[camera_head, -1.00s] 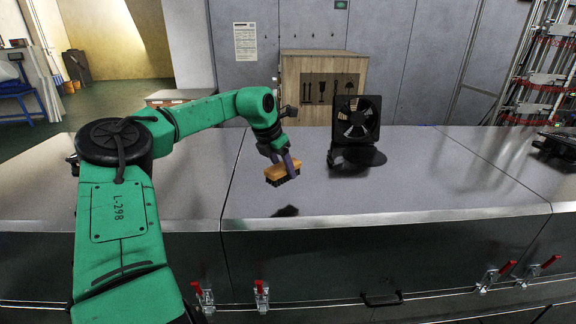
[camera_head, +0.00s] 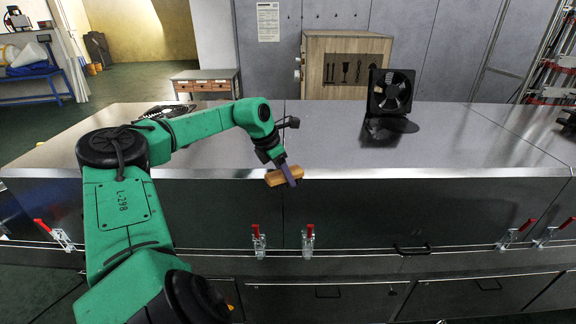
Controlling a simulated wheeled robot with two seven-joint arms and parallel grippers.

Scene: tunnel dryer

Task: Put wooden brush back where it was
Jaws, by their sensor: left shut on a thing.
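The wooden brush (camera_head: 283,177) has a light brown block body. My left gripper (camera_head: 289,174) is shut on it. In the head view it shows against the front edge of the metal dryer top (camera_head: 330,135), near the middle. The brush's bristles cannot be made out now. I cannot tell how far the brush is from the edge. My right gripper is not in view.
A black fan (camera_head: 391,92) stands on the right half of the top. A wooden crate (camera_head: 345,64) and a small table (camera_head: 205,80) stand behind. Red-handled clamps (camera_head: 308,238) line the dryer front. The top between the brush and the fan is clear.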

